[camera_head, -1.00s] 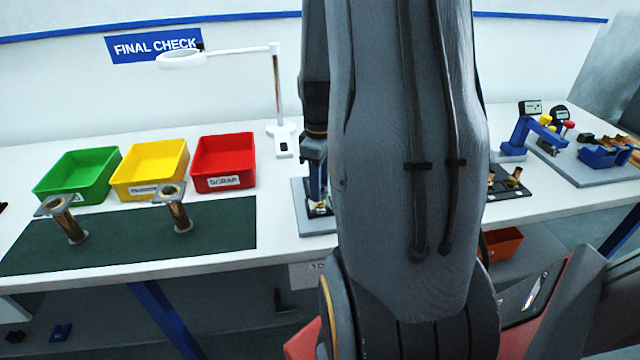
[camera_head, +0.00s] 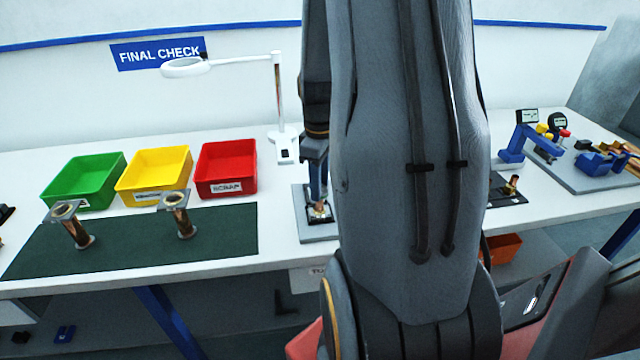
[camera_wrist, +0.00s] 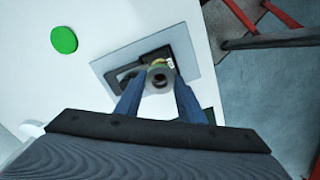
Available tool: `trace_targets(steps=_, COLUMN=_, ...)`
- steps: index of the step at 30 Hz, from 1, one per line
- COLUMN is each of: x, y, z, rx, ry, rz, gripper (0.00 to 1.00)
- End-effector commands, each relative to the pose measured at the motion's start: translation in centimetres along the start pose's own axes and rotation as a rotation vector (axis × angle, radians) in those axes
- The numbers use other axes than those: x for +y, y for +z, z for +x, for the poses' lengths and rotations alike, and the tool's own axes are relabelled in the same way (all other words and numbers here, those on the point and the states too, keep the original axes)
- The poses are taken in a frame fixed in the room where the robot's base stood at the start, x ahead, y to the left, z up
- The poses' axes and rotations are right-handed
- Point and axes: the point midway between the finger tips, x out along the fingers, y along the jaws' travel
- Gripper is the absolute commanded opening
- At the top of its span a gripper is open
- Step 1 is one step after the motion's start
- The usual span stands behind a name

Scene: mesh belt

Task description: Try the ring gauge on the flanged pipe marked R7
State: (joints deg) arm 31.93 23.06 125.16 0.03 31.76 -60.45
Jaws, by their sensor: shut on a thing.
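My gripper (camera_wrist: 158,82) points down over a grey plate (camera_wrist: 188,45) on the bench. Its blue fingers are shut on a small round piece with a dark hole (camera_wrist: 160,75), which looks like the ring gauge. A dark holder lies right under it; whether the piece still touches it I cannot tell. In the head view my gripper (camera_head: 318,195) is partly hidden by my arm. Two flanged pipes, one at left (camera_head: 77,230) and one at right (camera_head: 181,216), stand flange-up on the dark green mat (camera_head: 130,248). Their markings are too small to read, so I cannot tell which is R7.
Green (camera_head: 85,182), yellow (camera_head: 152,175) and red (camera_head: 226,170) bins stand behind the mat. A white magnifier lamp (camera_head: 280,110) rises behind the plate. Blue measuring devices (camera_head: 520,140) stand at the right. A green disc (camera_wrist: 64,40) shows in the wrist view.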

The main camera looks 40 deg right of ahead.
Motion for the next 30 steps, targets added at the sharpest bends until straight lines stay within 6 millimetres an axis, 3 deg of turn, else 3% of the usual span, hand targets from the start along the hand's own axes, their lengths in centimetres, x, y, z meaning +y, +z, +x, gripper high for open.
trace_targets(steps=13, x=0.0, y=0.0, z=-0.5, rx=0.000, ry=0.000, rz=0.000, gripper=0.08)
trace_targets(steps=30, x=0.1, y=0.0, z=-4.4, rx=0.001, ry=0.002, rz=0.000, gripper=0.08)
